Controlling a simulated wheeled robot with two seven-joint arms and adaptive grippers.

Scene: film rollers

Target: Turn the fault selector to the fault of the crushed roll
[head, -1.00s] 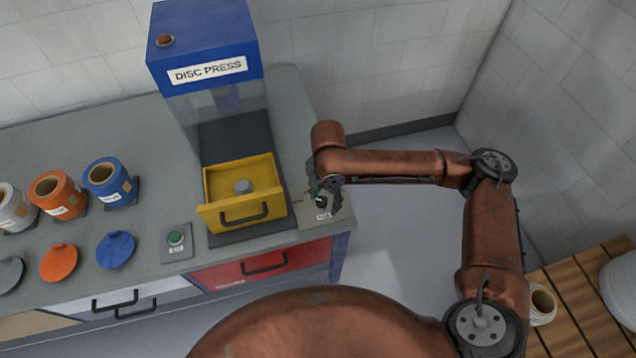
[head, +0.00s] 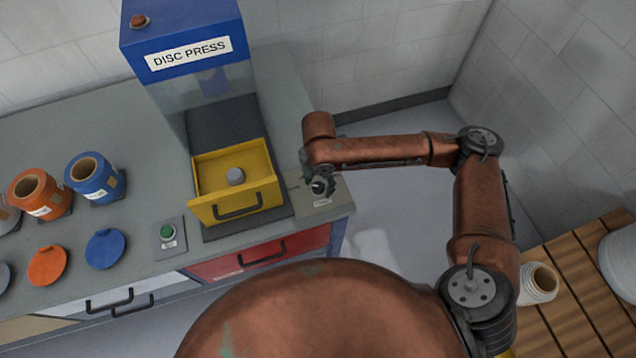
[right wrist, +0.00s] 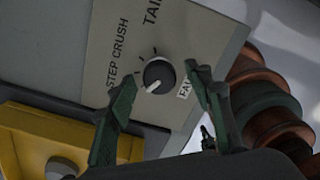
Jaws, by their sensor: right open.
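The fault selector is a round black knob (right wrist: 158,76) with a white pointer on a grey-beige panel (right wrist: 200,40). In the right wrist view the labels STEP, CRUSH and TAIL stand around it, with a partly covered plate at its right. The pointer slants to the lower left, toward the STEP side; I cannot tell if it sits exactly on a mark. My right gripper (right wrist: 158,100) is open, its fingers on either side of the knob with gaps visible. In the head view the right gripper (head: 318,187) is over the panel at the counter's right end. My left gripper is out of view.
The disc press (head: 185,45) has an open yellow drawer (head: 235,190) left of the panel. A green button (head: 167,232), an orange roll (head: 40,195), a blue roll (head: 95,180) and discs lie further left. A white roll (head: 538,284) stands on wooden slats at right.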

